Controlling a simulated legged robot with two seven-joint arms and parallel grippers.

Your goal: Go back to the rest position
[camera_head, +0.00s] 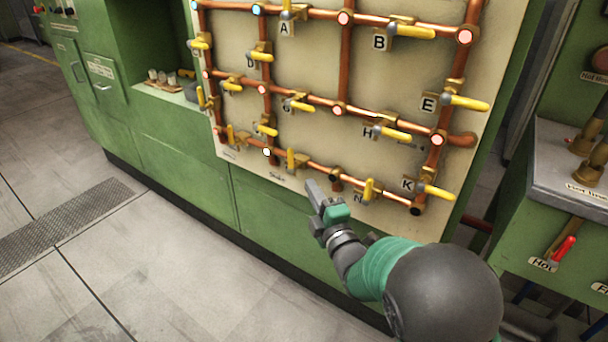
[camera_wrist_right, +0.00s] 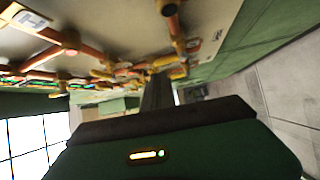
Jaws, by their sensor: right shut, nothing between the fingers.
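My right gripper (camera_head: 314,192) is shut and empty. In the head view it is in front of the lower edge of the valve panel (camera_head: 395,75), near its bottom middle, below and left of the valve marked K (camera_head: 433,191). I cannot tell whether it touches the panel. In the right wrist view the dark gripper fingers (camera_wrist_right: 158,92) point along the underside of copper pipes. My left gripper is not in view.
The panel carries copper pipes with several yellow-handled valves and lit round indicators. Green cabinets (camera_head: 165,140) stand behind and to the left. A green machine with a red lever (camera_head: 565,248) stands at the right. The tiled floor (camera_head: 190,265) at the lower left is clear.

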